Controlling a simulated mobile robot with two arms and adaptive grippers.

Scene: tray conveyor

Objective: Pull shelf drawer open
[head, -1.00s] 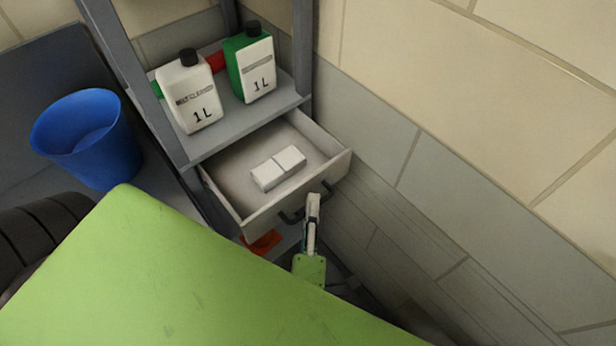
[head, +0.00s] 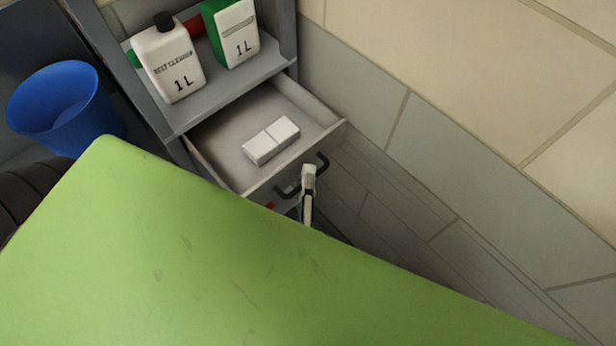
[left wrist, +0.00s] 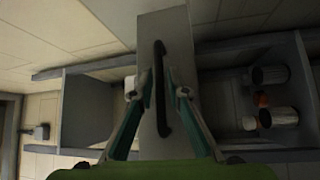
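The shelf drawer (head: 230,152) stands pulled out from the grey shelf, with a white two-part box (head: 271,140) inside. Its dark bar handle (head: 322,161) is on the front. My left gripper (head: 308,170) is at the middle of the handle. In the left wrist view, the gripper's fingers (left wrist: 161,82) converge on either side of the dark handle (left wrist: 160,55), which runs up and down against the drawer front (left wrist: 165,22). They look closed on it, though the exact contact is hard to see. My right gripper is in neither view.
Two 1 L bottles, one white (head: 172,65) and one green and white (head: 234,38), stand on the shelf above the drawer. A blue bucket (head: 60,105) is at left. A block wall (head: 440,160) is close on the right.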

